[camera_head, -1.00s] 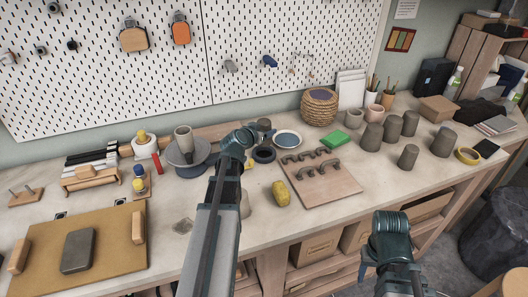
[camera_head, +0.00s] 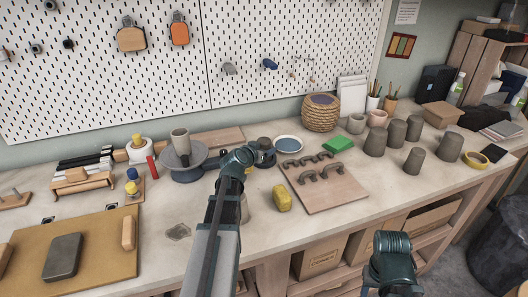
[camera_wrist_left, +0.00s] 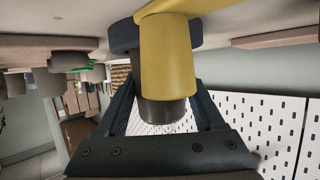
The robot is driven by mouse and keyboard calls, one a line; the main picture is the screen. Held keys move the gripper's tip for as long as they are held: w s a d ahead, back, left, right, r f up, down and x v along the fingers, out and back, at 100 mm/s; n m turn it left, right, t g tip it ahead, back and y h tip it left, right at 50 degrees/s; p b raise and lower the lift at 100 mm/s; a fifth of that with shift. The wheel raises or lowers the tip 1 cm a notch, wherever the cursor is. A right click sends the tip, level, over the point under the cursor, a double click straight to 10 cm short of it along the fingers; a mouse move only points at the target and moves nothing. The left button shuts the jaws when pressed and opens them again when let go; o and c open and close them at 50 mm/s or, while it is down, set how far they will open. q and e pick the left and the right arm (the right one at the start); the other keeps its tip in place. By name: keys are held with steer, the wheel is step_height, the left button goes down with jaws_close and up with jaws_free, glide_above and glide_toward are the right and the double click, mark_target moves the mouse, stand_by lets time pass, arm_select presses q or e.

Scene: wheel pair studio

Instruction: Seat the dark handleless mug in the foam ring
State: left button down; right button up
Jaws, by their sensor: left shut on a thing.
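The dark handleless mug (camera_head: 265,146) stands upright at the foam ring on the bench, behind my left wrist in the head view. My left gripper (camera_head: 251,155) is shut on the mug. In the left wrist view the picture is upside down, and the mug (camera_wrist_left: 163,110) shows between the fingers, partly hidden by a yellow upright thing. The dark foam ring (camera_head: 264,161) lies right under the mug, and part of it shows in the left wrist view (camera_wrist_left: 122,36). I cannot tell whether the mug's base is fully inside the ring.
The yellow upright thing (camera_wrist_left: 170,55) stands close in front of the mug. A turntable with a grey cup (camera_head: 180,142) is to the left, a blue plate (camera_head: 288,144) to the right. A yellow lump (camera_head: 282,198) and a board of handles (camera_head: 335,193) are nearer the front.

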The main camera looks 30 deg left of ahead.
arm_select(q)
steer(key=shift+f, duration=0.2)
jaws_free()
steer(key=shift+r, duration=0.1)
steer(key=shift+r, duration=0.1)
steer(key=shift+s+r, duration=0.25)
steer(key=shift+s, duration=0.1)
steer(key=p+v, duration=0.4)
steer(key=v, duration=0.7)
steer(key=shift+s+p, duration=0.15)
steer(key=shift+p, duration=0.15)
